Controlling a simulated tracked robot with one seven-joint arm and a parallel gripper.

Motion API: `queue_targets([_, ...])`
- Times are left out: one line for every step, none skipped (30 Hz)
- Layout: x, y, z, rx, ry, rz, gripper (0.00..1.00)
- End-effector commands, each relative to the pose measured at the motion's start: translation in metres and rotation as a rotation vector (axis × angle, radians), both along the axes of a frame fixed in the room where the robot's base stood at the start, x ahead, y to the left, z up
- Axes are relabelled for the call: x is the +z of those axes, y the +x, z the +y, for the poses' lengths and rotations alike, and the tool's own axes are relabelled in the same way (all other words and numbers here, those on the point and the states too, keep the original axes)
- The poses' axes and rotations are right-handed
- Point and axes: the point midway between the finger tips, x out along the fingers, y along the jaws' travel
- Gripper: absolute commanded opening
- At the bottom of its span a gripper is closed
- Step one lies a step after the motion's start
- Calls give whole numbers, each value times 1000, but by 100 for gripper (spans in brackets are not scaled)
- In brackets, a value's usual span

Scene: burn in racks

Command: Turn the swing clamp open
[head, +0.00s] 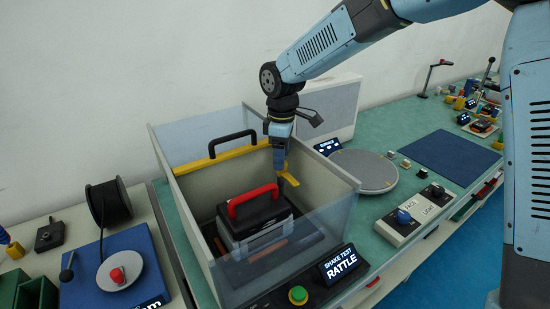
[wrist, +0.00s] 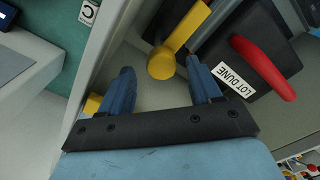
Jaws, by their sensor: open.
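The swing clamp, a yellow arm with a rounded end, shows in the wrist view (wrist: 185,32). Its rounded end lies between the lines of my two fingers, just past the tips. In the head view, yellow (head: 291,174) shows beside my gripper (head: 281,160), inside the right part of the clear-walled box. My gripper (wrist: 160,68) is open and empty, pointing down, with blue fingers on either side. I cannot tell whether a finger touches the clamp. A dark case with a red handle (head: 252,197) stands in the box; its "LOT DUNE" label (wrist: 234,77) shows in the wrist view.
The shake-test box (head: 325,225) has walls around my gripper. A yellow bar (head: 208,162) with a black handle crosses its back. A "SHAKE TEST RATTLE" sign (head: 342,262) and green button (head: 298,294) stand in front. A round grey plate (head: 363,170) lies to the right.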

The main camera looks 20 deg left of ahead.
Motion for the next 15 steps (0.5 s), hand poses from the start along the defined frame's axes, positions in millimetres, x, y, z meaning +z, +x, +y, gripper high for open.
queue_targets([10, 1, 0, -1, 3, -4, 63])
queue_targets([16, 1, 0, -1, 4, -3, 63])
queue_targets([23, 1, 0, -1, 2, -3, 63])
queue_targets([30, 1, 0, 0, 3, -2, 63])
queue_targets([36, 1, 0, 0, 4, -3, 63])
queue_targets([44, 1, 1, 0, 5, -3, 63])
queue_targets([50, 1, 1, 0, 4, -3, 63])
queue_targets([56, 1, 0, -1, 3, -2, 63])
queue_targets([64, 1, 1, -1, 5, -3, 63])
queue_targets([69, 1, 0, -1, 4, -3, 63])
queue_targets([75, 2, 0, -1, 4, -3, 63])
queue_targets([82, 2, 0, -1, 4, -3, 63])
queue_targets([87, 2, 0, -1, 3, -2, 63])
queue_targets([91, 2, 0, -1, 4, -2, 63])
queue_targets([96, 2, 0, 0, 3, -1, 63])
